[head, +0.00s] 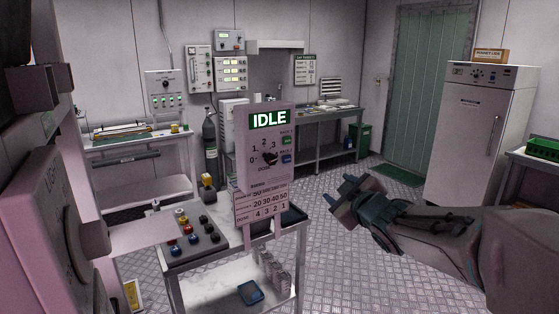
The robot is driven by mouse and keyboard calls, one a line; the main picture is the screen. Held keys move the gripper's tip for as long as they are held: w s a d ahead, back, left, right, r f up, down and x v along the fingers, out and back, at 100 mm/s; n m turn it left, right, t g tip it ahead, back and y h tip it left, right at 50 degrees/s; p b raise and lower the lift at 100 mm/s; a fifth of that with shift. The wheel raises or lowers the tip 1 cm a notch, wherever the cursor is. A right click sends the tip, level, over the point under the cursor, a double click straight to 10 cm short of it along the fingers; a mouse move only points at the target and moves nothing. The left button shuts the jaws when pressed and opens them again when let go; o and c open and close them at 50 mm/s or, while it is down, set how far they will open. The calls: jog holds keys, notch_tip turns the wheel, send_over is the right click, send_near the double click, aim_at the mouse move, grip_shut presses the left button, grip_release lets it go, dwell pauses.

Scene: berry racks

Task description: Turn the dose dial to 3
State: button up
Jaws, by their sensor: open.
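The dose dial (269,158) is a dark knob on an upright panel (243,150) in the middle of the head view. Numbers 0, 1, 2, 3 and at least one more run around it, with the word DOSE below. The knob's pointer is too small to read surely. A lit green display (269,119) above it reads IDLE. My gripper (347,194) is open and empty, to the right of the panel and lower than the dial, apart from both. It points left.
A cart (186,262) under the panel carries a board with coloured knobs (187,236). A blue tray (250,292) lies on its lower shelf. A large pinkish machine (70,215) stands close at left. A white cabinet (470,140) stands at right. Open floor (335,260) lies right of the cart.

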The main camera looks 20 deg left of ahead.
aim_at(273, 161)
jog(key=a+r+n+g+y, duration=0.2)
jog(key=a+n+y, duration=0.3)
jog(key=a, duration=0.5)
jog(key=p+x, duration=0.3)
jog(key=x, duration=0.9)
jog(key=shift+a+r, duration=0.1)
jog(key=shift+a, duration=0.05)
jog(key=c, duration=1)
